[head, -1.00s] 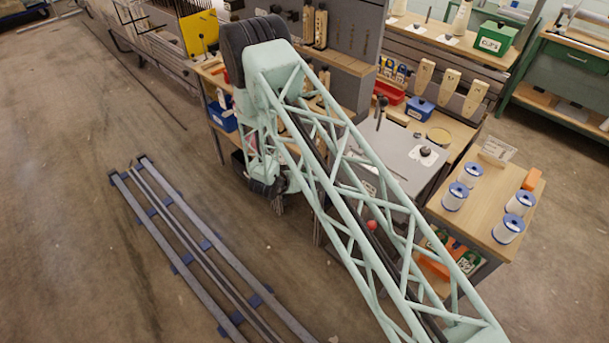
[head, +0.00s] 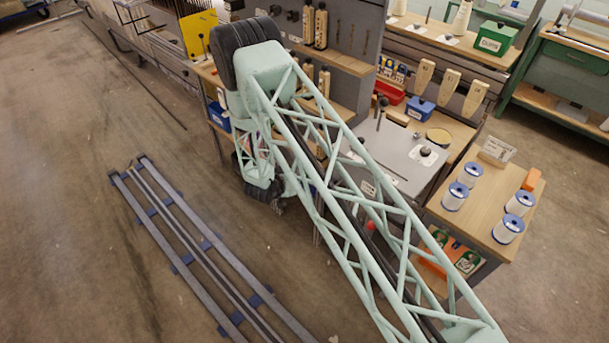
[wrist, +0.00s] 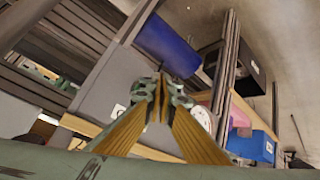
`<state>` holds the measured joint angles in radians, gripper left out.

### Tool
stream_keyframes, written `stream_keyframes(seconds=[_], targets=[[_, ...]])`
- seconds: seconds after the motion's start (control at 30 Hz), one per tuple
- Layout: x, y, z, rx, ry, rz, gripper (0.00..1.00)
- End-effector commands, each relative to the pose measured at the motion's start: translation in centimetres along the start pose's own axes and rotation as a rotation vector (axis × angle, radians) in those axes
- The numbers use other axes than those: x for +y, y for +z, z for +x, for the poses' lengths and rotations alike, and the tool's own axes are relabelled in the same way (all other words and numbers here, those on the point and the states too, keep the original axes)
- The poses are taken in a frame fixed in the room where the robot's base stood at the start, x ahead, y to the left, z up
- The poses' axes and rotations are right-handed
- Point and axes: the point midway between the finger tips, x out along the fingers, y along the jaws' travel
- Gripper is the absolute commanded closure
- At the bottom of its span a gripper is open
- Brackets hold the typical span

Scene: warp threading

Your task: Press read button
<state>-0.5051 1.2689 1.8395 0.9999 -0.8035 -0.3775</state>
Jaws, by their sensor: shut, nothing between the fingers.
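My gripper (wrist: 160,88) shows in the wrist view as two yellow-brown fingers meeting at their tips, shut and empty. In the head view my arm hides it. I cannot make out a button marked read in either view. In the wrist view a white round dial-like disc (wrist: 204,117) lies just right of the fingers, partly behind them. A grey panel (wrist: 115,85) is left of and behind the fingertips. I cannot tell how far the fingertips are from either.
A grey-topped bench (head: 405,160) stands beyond my arm, with a wooden table (head: 490,205) of white spools to its right. Blue-footed rails (head: 190,245) lie on the floor at left. The wrist view shows a blue box (wrist: 252,146) at lower right.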

Motion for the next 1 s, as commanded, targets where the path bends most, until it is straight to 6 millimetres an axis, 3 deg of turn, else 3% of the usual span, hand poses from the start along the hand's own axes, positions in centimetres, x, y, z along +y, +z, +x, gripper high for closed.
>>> stream_keyframes(seconds=[0.6,1.0], targets=[[-1.9,1.8,-2.6,0.001,0.0,-0.001,1.0],[-2.0,2.0,-2.8,0.0,0.0,0.0,1.0]])
